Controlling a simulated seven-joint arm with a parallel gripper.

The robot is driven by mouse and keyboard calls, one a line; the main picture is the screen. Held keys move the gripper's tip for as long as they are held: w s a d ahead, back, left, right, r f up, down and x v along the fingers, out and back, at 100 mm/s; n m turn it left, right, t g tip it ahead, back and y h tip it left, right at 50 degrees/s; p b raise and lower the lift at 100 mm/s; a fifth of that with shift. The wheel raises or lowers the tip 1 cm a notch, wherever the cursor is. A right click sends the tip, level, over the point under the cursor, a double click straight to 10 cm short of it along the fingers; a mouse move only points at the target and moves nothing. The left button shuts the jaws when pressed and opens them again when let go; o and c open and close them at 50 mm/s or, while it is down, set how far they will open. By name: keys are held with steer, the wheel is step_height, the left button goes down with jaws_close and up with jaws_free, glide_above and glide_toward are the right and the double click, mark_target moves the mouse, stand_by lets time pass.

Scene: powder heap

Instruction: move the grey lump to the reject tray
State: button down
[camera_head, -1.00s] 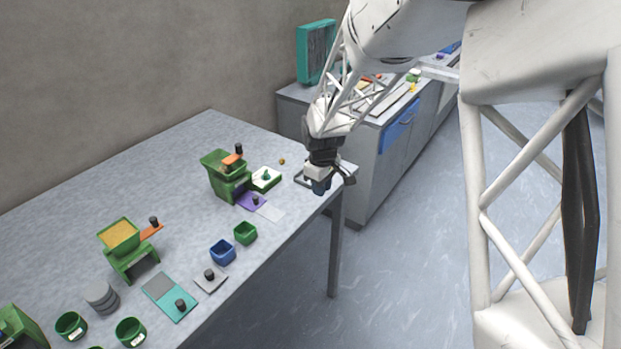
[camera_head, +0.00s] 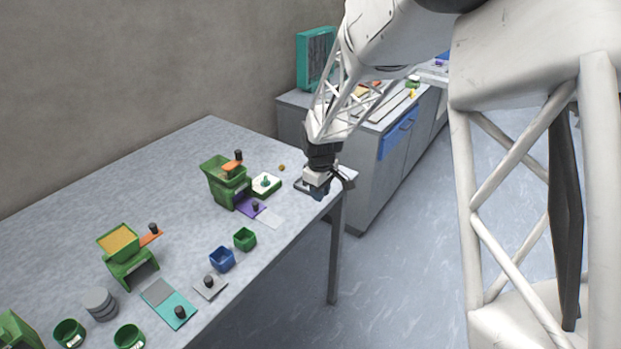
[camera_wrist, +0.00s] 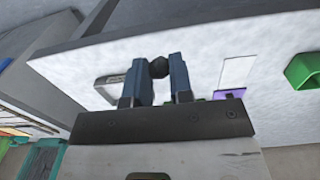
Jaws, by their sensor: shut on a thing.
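My gripper (camera_head: 318,193) is over the table's right end in the head view. In the wrist view my gripper (camera_wrist: 159,70) has its two blue fingers shut on a small dark grey lump (camera_wrist: 158,67), which shows between the fingertips. A shallow grey-rimmed tray, apparently the reject tray (camera_wrist: 103,80), lies on the table just left of the fingers in the wrist view. One finger hides part of it. In the head view my gripper covers most of the tray and hides the lump.
A green hopper stand (camera_head: 222,183), a white-topped green box (camera_head: 265,184) and a small orange-brown ball (camera_head: 282,168) are left of my gripper. A green cup (camera_head: 245,238) and a blue cup (camera_head: 222,259) stand nearer the front edge. The table's edge is close to my gripper.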

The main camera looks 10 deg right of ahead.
steer(key=w, duration=0.4)
steer(key=w+f, duration=0.1)
steer(key=w, duration=0.8)
steer(key=shift+w+a+f, duration=0.15)
steer(key=shift+w+a, duration=0.05)
steer(key=shift+a, duration=0.1)
steer(key=shift+f, duration=0.1)
steer(key=shift+f, duration=1.65)
steer(key=shift+f, duration=0.15)
steer(key=c, duration=1)
jaws_free()
step_height(320, 180, up, 12)
steer(key=shift+s+a, duration=0.1)
